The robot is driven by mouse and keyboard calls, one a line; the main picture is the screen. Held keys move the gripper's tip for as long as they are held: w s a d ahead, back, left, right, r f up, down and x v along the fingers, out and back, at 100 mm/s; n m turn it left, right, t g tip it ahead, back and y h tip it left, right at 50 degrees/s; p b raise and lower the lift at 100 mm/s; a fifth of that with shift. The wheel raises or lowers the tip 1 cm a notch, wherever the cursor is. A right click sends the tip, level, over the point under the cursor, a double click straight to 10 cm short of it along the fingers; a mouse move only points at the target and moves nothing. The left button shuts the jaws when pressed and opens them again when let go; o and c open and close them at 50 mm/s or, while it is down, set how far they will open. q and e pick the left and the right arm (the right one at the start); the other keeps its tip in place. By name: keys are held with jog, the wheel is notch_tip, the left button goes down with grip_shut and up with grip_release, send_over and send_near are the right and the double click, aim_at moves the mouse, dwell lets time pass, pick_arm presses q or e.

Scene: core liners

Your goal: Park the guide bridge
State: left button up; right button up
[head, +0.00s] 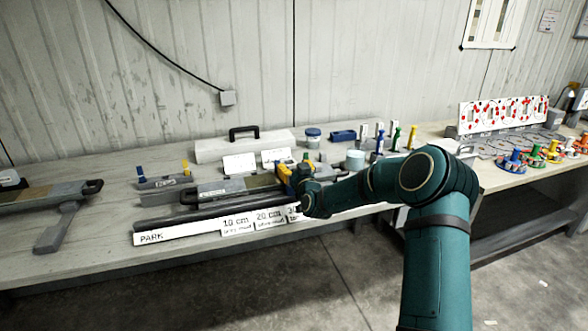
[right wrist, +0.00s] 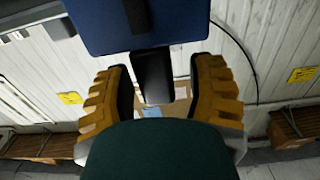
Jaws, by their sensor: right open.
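The front strip on the bench has a PARK label (head: 152,238) at its left end and 10 cm, 20 cm and further labels to its right. Behind it lies a long dark rail (head: 190,220) and a core liner with grey and brown sections (head: 235,187). My right gripper (head: 284,175) is over the liner's right part, its yellow fingers partly hidden by my arm. In the right wrist view its fingers (right wrist: 161,92) are open on either side of a dark upright grip (right wrist: 153,75) below a blue block (right wrist: 150,22). I cannot tell for certain that this is the guide bridge. My left gripper does not show.
A right-hand bench holds a red-dotted board (head: 503,114) and coloured stands (head: 513,160). Bare bench lies left of the rail.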

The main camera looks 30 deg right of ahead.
jog(key=shift+w, duration=0.2)
grip_shut()
jog(key=shift+w+f, duration=0.15)
jog(key=shift+f, duration=0.1)
